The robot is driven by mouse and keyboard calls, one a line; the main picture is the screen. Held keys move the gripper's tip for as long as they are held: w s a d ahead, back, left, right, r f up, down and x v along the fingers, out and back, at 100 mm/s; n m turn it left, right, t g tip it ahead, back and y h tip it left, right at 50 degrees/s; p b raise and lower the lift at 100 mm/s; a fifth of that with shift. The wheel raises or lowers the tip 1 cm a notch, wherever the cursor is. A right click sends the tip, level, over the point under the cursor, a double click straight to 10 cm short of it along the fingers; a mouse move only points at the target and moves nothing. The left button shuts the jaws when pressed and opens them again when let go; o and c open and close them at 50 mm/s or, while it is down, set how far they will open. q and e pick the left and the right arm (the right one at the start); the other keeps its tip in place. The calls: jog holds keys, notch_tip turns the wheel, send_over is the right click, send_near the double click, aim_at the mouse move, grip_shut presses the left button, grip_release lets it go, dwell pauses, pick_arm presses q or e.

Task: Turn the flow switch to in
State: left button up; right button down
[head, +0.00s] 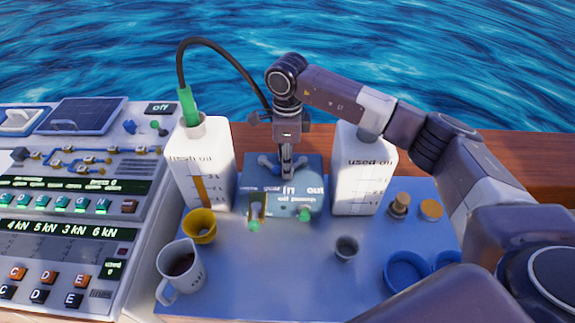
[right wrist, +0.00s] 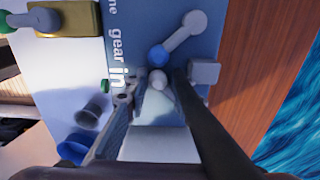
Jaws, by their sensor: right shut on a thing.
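The flow switch (right wrist: 178,40) is a pale grey lever with rounded ends and a blue joint, on the blue panel (head: 262,181) between the two white oil containers. It also shows in the head view (head: 267,161), partly behind my fingers. My right gripper (head: 287,170) comes down over the switch from above. In the right wrist view its fingers (right wrist: 152,86) are closed around the switch's small pale knob, close to the "in" lettering (right wrist: 119,77). "In" and "out" (head: 315,190) show on the panel's front in the head view. The left gripper is not in view.
The fresh oil container (head: 204,180) stands left, with a green-tipped black hose; the used oil container (head: 361,175) stands right. In front are a yellow cup (head: 201,225), a mug (head: 180,270) and a small grey cup (head: 346,249). A control console (head: 60,190) fills the left.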

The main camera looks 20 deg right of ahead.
jog(key=shift+d, duration=0.25)
jog(key=c, duration=1.7)
grip_release()
jog(key=shift+o, duration=0.2)
jog(key=shift+r, duration=0.25)
notch_tip(320, 180, up, 8)
jog(key=shift+s+f, duration=0.1)
jog(key=shift+f, duration=0.15)
jog(key=shift+s+f, duration=0.1)
